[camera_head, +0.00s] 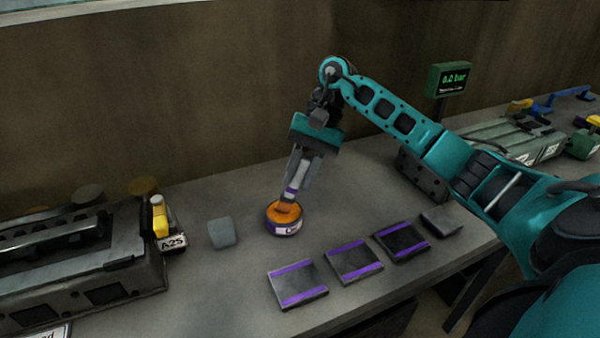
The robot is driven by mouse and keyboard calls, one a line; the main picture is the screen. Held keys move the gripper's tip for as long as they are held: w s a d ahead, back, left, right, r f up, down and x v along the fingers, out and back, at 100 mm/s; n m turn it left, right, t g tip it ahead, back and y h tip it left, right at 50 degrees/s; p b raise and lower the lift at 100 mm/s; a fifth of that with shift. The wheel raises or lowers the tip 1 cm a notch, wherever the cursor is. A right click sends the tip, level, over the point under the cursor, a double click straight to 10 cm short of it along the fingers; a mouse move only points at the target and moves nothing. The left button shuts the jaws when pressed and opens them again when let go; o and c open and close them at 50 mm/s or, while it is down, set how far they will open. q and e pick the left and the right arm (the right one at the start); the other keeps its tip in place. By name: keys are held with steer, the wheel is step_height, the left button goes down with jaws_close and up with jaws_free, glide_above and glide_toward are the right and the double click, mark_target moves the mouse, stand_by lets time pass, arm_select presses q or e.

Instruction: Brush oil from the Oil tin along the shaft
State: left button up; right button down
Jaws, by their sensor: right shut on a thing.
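The oil tin (285,227) is a low round tin with orange contents, a purple side and a white label. It stands on the bench near the middle of the head view. My right gripper (299,178) is above it, pointing down and slightly tilted, shut on a slim brush (291,190) with a purple band. The brush's lower end reaches the orange surface inside the tin; how deep it sits is unclear. I cannot clearly pick out the shaft. My left gripper is not in view.
Several flat plates with purple stripes (298,283) lie right of the tin along the front edge. A grey block (221,232) lies to its left. A dark engine block (80,265) stands at far left, green machinery (530,140) and a pressure display (451,79) at back right.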

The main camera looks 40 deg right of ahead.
steer(key=shift+f, duration=0.2)
steer(key=shift+r+p, duration=1.45)
steer(key=shift+r, duration=2.2)
